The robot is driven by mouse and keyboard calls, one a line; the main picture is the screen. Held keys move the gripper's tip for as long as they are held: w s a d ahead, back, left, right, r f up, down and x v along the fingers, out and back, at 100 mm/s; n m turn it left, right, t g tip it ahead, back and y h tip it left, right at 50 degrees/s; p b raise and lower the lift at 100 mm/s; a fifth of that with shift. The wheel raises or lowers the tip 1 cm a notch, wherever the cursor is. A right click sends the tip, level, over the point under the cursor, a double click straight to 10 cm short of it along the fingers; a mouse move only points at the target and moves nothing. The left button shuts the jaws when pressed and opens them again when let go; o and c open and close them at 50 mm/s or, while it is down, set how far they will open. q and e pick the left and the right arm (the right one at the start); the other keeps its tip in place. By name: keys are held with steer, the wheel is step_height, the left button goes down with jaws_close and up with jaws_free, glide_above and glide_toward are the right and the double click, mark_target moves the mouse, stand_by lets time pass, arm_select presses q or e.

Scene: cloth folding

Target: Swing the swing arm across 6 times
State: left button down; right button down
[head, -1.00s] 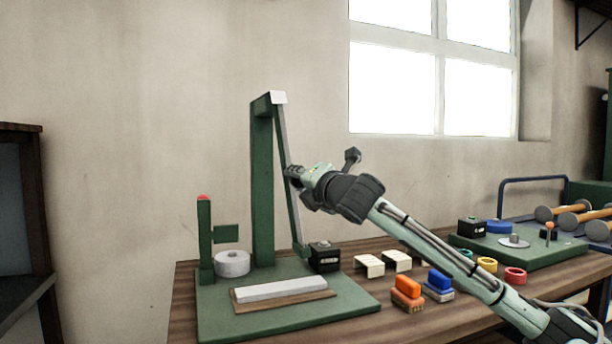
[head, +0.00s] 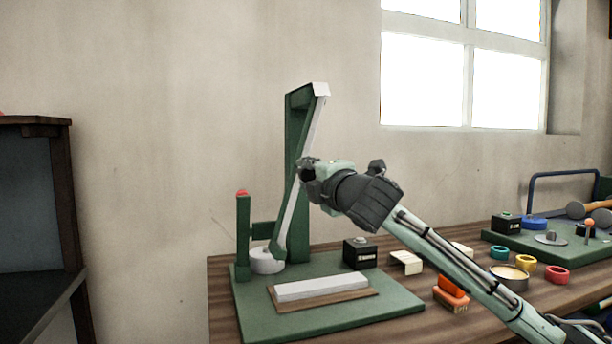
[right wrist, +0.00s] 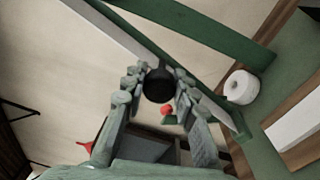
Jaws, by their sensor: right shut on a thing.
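The swing arm (head: 291,212) is a thin pale bar with a green lower part. It hangs from the top of a green post (head: 297,130) on a green base (head: 375,320). It is tilted, with its lower end to the left, beside a white roll (head: 267,262) and the short red-topped post (head: 243,235). My right gripper (head: 308,170) is at the bar's middle, shut on its dark round knob (right wrist: 159,86), which shows between the fingers in the right wrist view. The gripper partly hides the bar in the head view. My left gripper is not in view.
A white block (head: 322,287) on a brown board and a black box (head: 360,254) are on the base. An orange block (head: 451,293), pale blocks and coloured rings (head: 557,274) are on the wooden table to the right. A dark shelf (head: 40,220) stands at left.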

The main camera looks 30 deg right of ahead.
steer(key=shift+a+r, duration=0.1)
steer(key=c, duration=1.2)
jaws_free()
steer(key=shift+w+a, duration=0.1)
steer(key=shift+s, duration=0.2)
steer(key=s, duration=0.3)
steer(key=s+a, duration=0.1)
steer(key=s, duration=0.3)
steer(key=s+a, duration=0.1)
steer(key=s, duration=0.3)
steer(key=shift+s+f, duration=0.25)
steer(key=shift+f, duration=0.05)
